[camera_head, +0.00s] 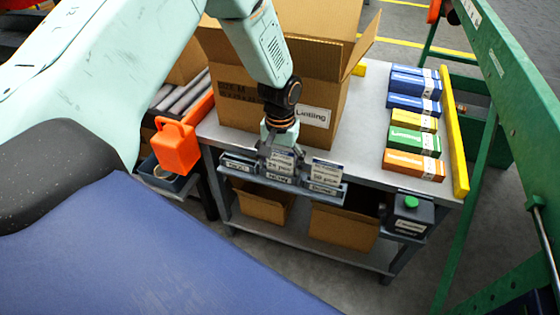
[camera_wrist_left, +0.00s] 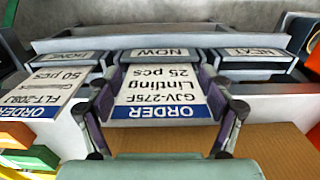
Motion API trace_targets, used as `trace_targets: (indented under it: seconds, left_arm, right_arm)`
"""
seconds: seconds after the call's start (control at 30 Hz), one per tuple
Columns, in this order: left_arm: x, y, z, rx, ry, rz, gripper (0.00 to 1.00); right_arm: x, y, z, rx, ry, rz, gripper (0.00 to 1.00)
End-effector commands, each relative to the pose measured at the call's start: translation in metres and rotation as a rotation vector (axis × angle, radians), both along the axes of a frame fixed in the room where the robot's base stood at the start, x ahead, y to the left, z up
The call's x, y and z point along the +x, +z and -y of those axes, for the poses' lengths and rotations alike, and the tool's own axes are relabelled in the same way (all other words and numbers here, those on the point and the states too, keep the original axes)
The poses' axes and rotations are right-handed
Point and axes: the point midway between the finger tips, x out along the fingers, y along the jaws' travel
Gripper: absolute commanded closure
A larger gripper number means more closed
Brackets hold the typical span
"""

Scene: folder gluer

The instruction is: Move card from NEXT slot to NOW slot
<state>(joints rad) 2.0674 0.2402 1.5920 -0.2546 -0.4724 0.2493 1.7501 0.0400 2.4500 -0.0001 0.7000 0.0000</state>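A white order card with a blue ORDER band, reading GJV-275F Linting 25 pcs (camera_wrist_left: 158,88), stands in the middle slot, labelled NOW (camera_wrist_left: 155,53). My left gripper (camera_head: 281,150) is over that slot, its fingers against both side edges of the card; it also shows in the left wrist view (camera_wrist_left: 160,78). The NEXT slot (camera_wrist_left: 253,53) is empty; in the head view it is the left slot (camera_head: 238,163). A second card, FLT-208J 50 pcs (camera_wrist_left: 45,90), stands in the DONE slot; it shows at right in the head view (camera_head: 327,171). My right gripper is not in view.
An open cardboard box (camera_head: 310,95) stands on the table (camera_head: 363,150) behind the slots. Several colored small boxes (camera_head: 412,140) line the right side beside a yellow rail (camera_head: 454,135). A green-button box (camera_head: 410,214) hangs at the front right. An orange container (camera_head: 176,146) is at left.

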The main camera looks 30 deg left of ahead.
Motion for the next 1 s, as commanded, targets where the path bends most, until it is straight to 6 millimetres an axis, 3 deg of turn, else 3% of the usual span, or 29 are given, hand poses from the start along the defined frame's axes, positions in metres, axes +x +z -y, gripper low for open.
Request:
trace_targets:
  seconds: [0.13, 0.57, 1.0]
  left_arm:
    - [0.0, 0.0, 0.0, 0.0, 0.0, 0.0, 0.04]
    - [0.001, 0.008, 0.0, 0.0, 0.001, 0.003, 0.04]
    - [0.001, 0.091, 0.0, -0.001, 0.001, 0.004, 0.04]
  right_arm:
    - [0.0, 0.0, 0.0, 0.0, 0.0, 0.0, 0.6]
    - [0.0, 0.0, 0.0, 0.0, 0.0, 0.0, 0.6]
    - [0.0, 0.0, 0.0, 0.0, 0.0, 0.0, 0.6]
